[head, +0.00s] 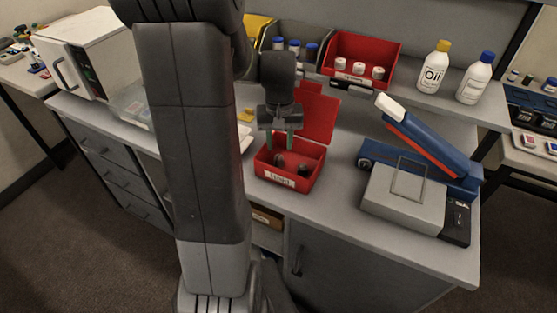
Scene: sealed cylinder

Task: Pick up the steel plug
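My gripper (279,141) hangs over an open red box (276,177) on the bench, pointing down. Dark, small objects (303,169) sit in the box. I cannot tell whether one of them is the steel plug. The box's red lid (318,116) stands raised behind it, and its front bears a white label.
A blue and grey machine (405,195) stands on the bench at right. A red bin (362,52) with white-capped items, an oil bottle (433,69) and a blue-capped bottle (475,79) stand on the shelf behind. A white appliance (84,50) is at left.

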